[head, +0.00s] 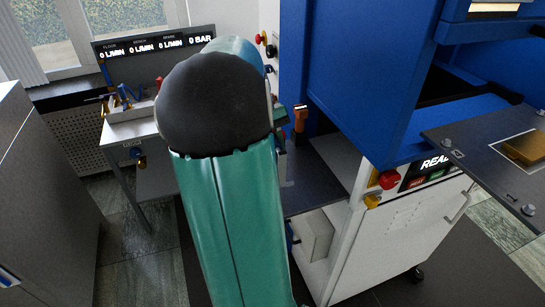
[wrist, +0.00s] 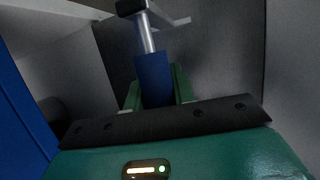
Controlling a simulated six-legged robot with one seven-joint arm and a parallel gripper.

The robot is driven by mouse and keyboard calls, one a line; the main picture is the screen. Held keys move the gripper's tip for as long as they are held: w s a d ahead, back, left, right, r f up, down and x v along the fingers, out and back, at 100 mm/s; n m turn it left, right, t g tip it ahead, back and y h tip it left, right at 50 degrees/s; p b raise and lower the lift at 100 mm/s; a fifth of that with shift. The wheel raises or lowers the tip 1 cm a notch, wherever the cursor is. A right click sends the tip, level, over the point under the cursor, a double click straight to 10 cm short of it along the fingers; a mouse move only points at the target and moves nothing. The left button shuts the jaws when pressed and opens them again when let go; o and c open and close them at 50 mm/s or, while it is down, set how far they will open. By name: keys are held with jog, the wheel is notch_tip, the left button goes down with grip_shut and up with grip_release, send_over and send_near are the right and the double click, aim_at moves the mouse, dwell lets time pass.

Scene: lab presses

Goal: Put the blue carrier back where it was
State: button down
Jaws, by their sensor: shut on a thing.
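In the wrist view, my gripper (wrist: 156,92) has its green fingers closed on the blue carrier (wrist: 153,73). The carrier's blue part sits between the fingers. A silver rod runs up from it to a dark end piece near the top of the picture. The carrier is seen close up against grey surfaces; I cannot tell whether it touches any of them. In the head view, my arm's teal and black links fill the middle and hide most of the gripper and the carrier.
A blue press (head: 350,70) stands right, with a dark plate (head: 490,155) jutting out. A white cabinet (head: 400,240) with red and yellow controls is below it. A small bench (head: 118,131) with coloured items stands left. A orange-handled part (head: 300,118) is beside my arm.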

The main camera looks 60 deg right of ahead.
jog(key=f, duration=0.3)
jog(key=shift+w+d, duration=0.2)
jog(key=shift+w, duration=0.15)
jog(key=shift+f, duration=0.45)
jog(key=c, duration=1.2)
grip_release()
jog(key=shift+f, duration=0.15)
jog(key=shift+o, duration=0.2)
